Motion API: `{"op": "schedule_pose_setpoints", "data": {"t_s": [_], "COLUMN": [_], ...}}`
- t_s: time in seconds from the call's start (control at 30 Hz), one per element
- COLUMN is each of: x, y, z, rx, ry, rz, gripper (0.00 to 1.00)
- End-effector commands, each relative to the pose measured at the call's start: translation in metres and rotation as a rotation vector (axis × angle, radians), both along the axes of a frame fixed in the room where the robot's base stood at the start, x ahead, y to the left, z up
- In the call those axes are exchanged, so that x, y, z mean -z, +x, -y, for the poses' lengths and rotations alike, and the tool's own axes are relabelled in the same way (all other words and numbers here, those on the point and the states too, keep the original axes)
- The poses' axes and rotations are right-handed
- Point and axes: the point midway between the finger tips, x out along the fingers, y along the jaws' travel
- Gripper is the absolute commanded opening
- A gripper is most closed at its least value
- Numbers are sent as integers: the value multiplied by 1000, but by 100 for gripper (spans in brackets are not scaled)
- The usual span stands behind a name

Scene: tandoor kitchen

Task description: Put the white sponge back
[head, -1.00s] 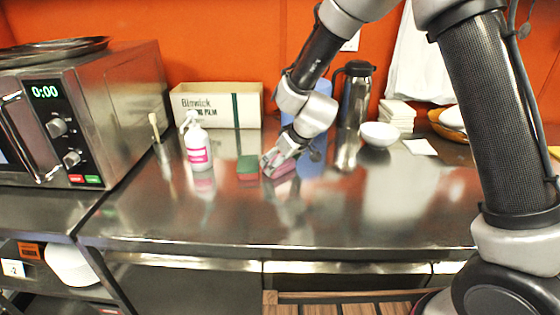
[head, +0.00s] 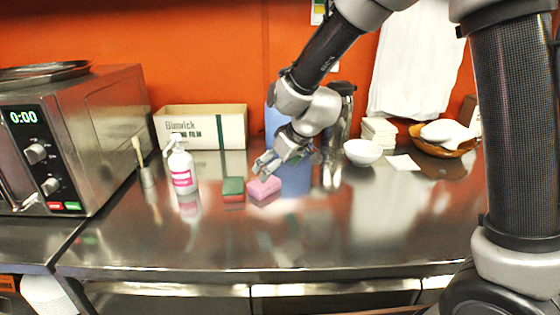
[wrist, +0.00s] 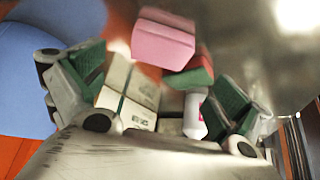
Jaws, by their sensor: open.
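I see no white sponge in either view. A pink sponge (head: 264,190) lies on the steel counter, and it shows near the top of the wrist view (wrist: 163,43). Beside it on the left is a sponge with a green top and red body (head: 233,189), also in the wrist view (wrist: 192,73). My gripper (head: 263,171) is open and empty, just above and behind the pink sponge in the head view. In the wrist view its fingers (wrist: 158,105) are spread wide, with nothing between them.
A white spray bottle (head: 182,170) stands left of the sponges, near the microwave (head: 105,125). A film box (head: 200,127) stands at the back. A steel flask (head: 342,105), white bowl (head: 362,152) and napkin stack (head: 379,131) are to the right. The front counter is clear.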

Motion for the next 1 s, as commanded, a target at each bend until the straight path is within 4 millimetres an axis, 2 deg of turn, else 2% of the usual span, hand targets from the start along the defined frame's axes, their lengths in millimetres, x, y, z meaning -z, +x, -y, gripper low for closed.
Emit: {"op": "schedule_pose_setpoints", "data": {"t_s": [0.1,0.2,0.47,0.57,0.67,0.77,0.8,0.87,0.9,1.0], "x": [-18,-26,-31,-42,-69,-102,-113,-127,-133,-142], "y": [-8,-12,-15,-18,-31,-63,-80,-110,-132,-184], "z": [7,11,15,31,74,139,167,207,230,278], "rx": [-1,0,2,25,91,199,252,334,390,523], "ry": [1,1,-1,4,10,8,4,-6,-13,-33], "rz": [2,1,-1,-6,-25,-58,-73,-95,-110,-141], "gripper": [100,100,100,100,100,100,100,100,100,100]}}
